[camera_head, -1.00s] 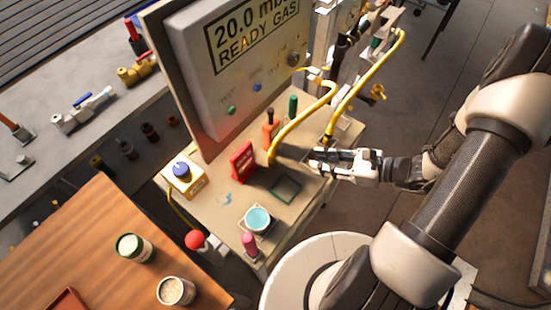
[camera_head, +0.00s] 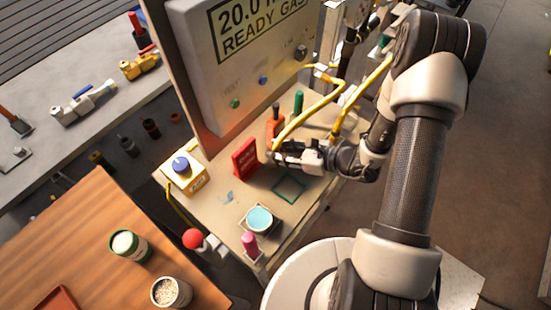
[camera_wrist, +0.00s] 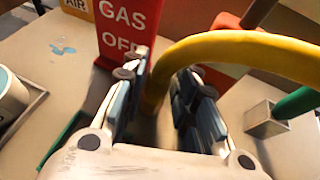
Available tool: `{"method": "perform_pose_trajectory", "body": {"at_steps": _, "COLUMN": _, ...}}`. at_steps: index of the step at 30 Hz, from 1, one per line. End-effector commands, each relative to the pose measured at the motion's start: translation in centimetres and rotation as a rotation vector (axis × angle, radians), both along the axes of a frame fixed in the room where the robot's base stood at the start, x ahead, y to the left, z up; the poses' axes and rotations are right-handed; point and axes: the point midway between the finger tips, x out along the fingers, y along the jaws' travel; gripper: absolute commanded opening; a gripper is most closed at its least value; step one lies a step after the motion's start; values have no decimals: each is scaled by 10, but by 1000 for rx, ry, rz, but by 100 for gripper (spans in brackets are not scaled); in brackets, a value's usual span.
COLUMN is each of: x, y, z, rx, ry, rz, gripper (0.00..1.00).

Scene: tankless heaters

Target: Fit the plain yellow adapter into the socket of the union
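A yellow hose (camera_head: 309,112) arches down to the table, and its lower end sits at my gripper (camera_head: 277,155). In the wrist view the hose (camera_wrist: 235,47) bends down between the two fingers of my gripper (camera_wrist: 160,100). The fingers are apart, with gaps showing on both sides of the hose, and its tip is low between them. I cannot tell whether this end is the plain yellow adapter. A second yellow hose (camera_head: 362,95) runs down behind, to the right. I cannot make out the union or its socket.
A red "GAS OFF" sign (camera_wrist: 128,27) stands just beyond the fingers, left of my gripper in the head view. A red-orange block (camera_head: 274,126) and a green-handled tool (camera_head: 298,102) stand behind.

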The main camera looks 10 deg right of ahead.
Motion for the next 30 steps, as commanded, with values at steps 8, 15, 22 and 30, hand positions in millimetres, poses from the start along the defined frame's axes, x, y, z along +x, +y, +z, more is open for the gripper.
{"method": "perform_pose_trajectory", "body": {"at_steps": 8, "x": 7, "y": 11, "z": -5, "rx": 1, "ry": 0, "rz": 0, "gripper": 27}}
{"method": "perform_pose_trajectory", "body": {"at_steps": 15, "x": 7, "y": 11, "z": -5, "rx": 1, "ry": 0, "rz": 0, "gripper": 17}}
{"method": "perform_pose_trajectory", "body": {"at_steps": 22, "x": 7, "y": 11, "z": -5, "rx": 1, "ry": 0, "rz": 0, "gripper": 2}}
{"method": "perform_pose_trajectory", "body": {"at_steps": 30, "x": 7, "y": 11, "z": -5, "rx": 0, "ry": -2, "rz": -1, "gripper": 0}}
